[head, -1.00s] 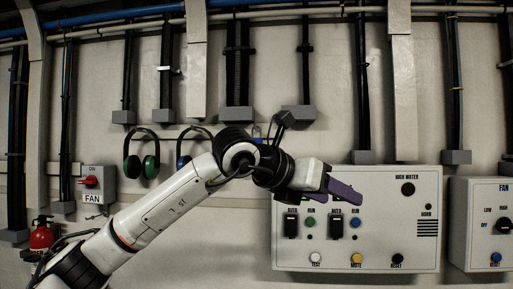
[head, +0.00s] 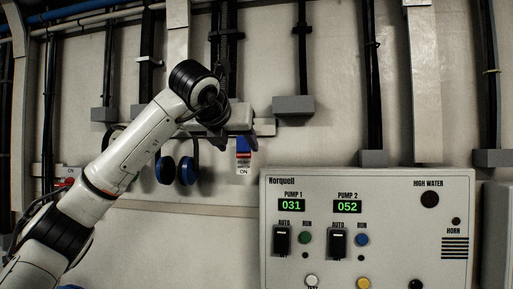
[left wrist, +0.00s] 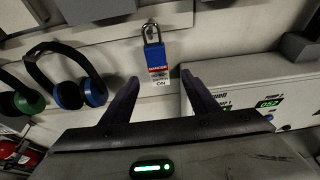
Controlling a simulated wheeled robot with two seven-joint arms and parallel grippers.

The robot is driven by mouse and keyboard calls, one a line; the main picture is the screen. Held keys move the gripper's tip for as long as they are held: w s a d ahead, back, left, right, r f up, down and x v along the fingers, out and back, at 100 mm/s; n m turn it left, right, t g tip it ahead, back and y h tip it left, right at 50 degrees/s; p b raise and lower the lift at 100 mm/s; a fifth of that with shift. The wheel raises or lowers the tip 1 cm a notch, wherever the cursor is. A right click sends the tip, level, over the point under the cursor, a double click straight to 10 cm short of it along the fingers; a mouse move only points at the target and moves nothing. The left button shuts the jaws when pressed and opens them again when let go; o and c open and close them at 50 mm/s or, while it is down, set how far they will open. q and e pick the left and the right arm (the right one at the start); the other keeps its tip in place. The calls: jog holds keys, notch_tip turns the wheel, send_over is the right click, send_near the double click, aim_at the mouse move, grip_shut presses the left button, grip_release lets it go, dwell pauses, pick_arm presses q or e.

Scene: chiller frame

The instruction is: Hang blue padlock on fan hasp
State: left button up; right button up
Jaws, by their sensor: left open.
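The blue padlock (head: 243,150) hangs on the wall below a rail, with a red danger band and a white tag on its front. It also shows in the left wrist view (left wrist: 155,54), where its metal shackle points up. My left gripper (left wrist: 160,78) is open and empty, its two purple fingers pointing at the padlock, one to each side of its lower end. I cannot tell the remaining distance. In the head view my left wrist hides the fingers. The red fan switch (head: 69,181) at the far left is mostly behind my arm, and its hasp cannot be made out. My right gripper is not in view.
Blue ear muffs (head: 189,170) hang left of the padlock; green ones (left wrist: 22,101) hang farther left. The Norquell control panel (head: 400,235) projects from the wall at the lower right. A grey box (head: 293,106) is above it.

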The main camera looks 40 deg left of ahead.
aim_at(243, 152)
pick_arm(q)
jog(key=x, duration=0.3)
jog(key=shift+s+a+r+p, duration=0.1)
jog(key=shift+s+a+p, duration=0.1)
jog(key=shift+a+p, duration=0.1)
jog(key=shift+w, duration=0.25)
jog(key=p+x, duration=0.2)
jog(key=x, duration=0.3)
jog(key=shift+w+r, duration=0.1)
jog(key=shift+w, duration=0.05)
jog(key=shift+w+a, duration=0.1)
jog(key=c, duration=1.4)
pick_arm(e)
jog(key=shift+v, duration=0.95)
